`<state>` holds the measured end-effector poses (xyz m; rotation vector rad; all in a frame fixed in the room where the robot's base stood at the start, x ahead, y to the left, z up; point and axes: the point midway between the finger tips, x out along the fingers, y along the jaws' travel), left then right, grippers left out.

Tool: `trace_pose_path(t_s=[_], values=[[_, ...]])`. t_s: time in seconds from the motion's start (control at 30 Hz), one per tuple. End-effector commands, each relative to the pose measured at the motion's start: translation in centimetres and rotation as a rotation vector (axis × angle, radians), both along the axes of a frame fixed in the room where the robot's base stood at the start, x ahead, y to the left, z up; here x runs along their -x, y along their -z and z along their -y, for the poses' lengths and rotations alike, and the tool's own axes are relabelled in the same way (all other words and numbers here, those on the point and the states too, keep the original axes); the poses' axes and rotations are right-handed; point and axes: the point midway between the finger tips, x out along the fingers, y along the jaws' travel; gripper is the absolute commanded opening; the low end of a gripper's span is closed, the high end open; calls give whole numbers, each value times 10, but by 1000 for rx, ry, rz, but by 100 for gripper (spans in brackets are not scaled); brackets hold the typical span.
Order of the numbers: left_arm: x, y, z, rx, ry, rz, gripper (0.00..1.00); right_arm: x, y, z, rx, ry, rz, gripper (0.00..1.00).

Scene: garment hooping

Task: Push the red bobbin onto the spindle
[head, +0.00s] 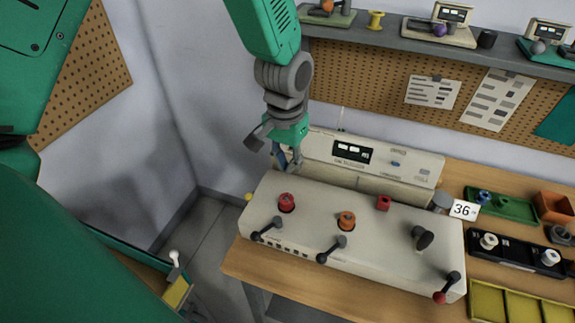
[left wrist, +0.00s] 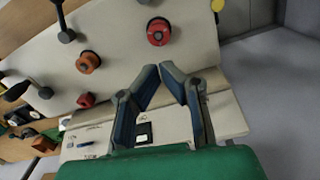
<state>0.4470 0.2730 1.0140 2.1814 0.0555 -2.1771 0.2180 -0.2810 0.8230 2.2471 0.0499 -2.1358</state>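The red bobbin (head: 286,201) is at the left of the cream machine's top (head: 314,216), around a dark spindle centre; I cannot tell how far down it sits. It also shows in the left wrist view (left wrist: 158,32), above the fingers. An orange bobbin (head: 346,220) is to its right, and a small red block-like part (head: 383,202) lies farther right. My left gripper (head: 289,163) is behind the red bobbin, near the machine's back edge, apart from the bobbin. Its bent fingers (left wrist: 160,70) have a narrow gap at the tips and hold nothing. My right gripper is not in view.
Black levers (head: 331,250) stand along the machine's front, and a dark knob (head: 423,239) stands at its right. A raised panel with a display (head: 352,152) is behind. Trays (head: 502,204) and a 36 card (head: 463,210) are to the right. A shelf (head: 440,45) runs above.

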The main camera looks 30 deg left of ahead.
Motion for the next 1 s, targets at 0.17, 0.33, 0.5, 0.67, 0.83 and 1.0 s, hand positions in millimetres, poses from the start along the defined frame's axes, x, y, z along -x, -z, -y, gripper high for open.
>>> trace_pose_path(t_s=[0.17, 0.33, 0.5, 0.67, 0.83, 1.0], values=[[0, 4, 0, -5, 242, 1, 0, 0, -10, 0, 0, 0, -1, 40], [2, 13, 1, -10, 613, 2, 0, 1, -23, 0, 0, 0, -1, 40], [4, 21, 2, -13, 950, 4, 0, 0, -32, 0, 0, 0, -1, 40], [5, 27, 2, -14, 1161, 6, 0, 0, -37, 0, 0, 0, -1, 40], [6, 32, 3, -15, 1255, 7, 0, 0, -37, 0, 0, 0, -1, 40], [5, 43, 3, -15, 1263, 7, 0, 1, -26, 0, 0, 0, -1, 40]])
